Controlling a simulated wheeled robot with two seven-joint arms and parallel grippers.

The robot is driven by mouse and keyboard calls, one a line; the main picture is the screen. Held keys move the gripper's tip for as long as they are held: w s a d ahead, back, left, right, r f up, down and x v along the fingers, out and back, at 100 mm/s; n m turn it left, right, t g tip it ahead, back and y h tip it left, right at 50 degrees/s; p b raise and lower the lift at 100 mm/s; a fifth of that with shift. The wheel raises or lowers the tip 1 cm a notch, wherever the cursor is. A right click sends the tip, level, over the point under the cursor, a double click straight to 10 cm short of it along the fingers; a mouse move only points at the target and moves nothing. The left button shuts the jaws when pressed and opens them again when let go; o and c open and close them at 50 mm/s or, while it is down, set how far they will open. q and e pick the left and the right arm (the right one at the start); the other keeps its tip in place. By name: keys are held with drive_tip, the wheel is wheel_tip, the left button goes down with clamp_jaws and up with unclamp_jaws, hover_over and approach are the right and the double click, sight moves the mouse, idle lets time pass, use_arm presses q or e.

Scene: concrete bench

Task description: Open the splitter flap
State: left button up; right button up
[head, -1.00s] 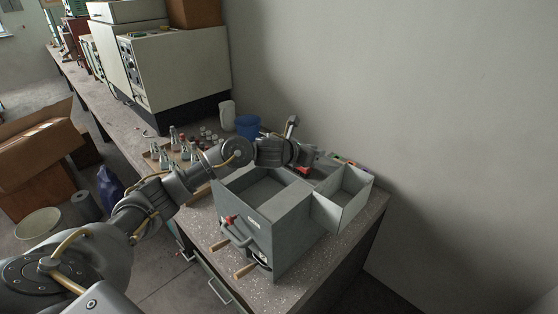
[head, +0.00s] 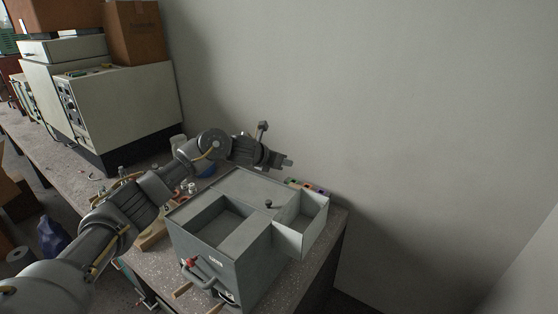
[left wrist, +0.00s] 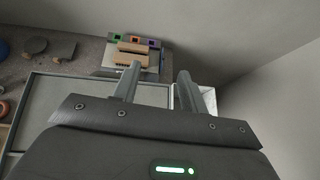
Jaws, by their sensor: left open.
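The splitter is a grey metal box (head: 205,262) at the near end of the bench in the head view. Its top has an open square hopper, and behind that a flat panel (head: 243,188) with a small black knob (head: 268,204). A curved handle and a red-tipped lever (head: 189,262) are on its front. Which part is the flap I cannot tell for certain. My left gripper (head: 288,162) is open and empty, above and beyond the back of the box. Its fingers also show in the left wrist view (left wrist: 159,72). My right gripper is not in view.
An open grey bin (head: 315,230) adjoins the box's right side. Small coloured blocks (head: 308,187) lie behind it, near the wall. White cabinets (head: 125,105) stand farther along the bench at left. The bench's right edge is close to the bin.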

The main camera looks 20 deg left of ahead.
use_arm(q)
drive_tip(key=shift+d, duration=0.2)
drive_tip(key=b+v, duration=0.3)
drive_tip(key=v, duration=0.7)
drive_tip(key=shift+s+a+r, duration=0.2)
drive_tip(key=shift+s+r, duration=0.05)
drive_tip(key=shift+s, duration=0.05)
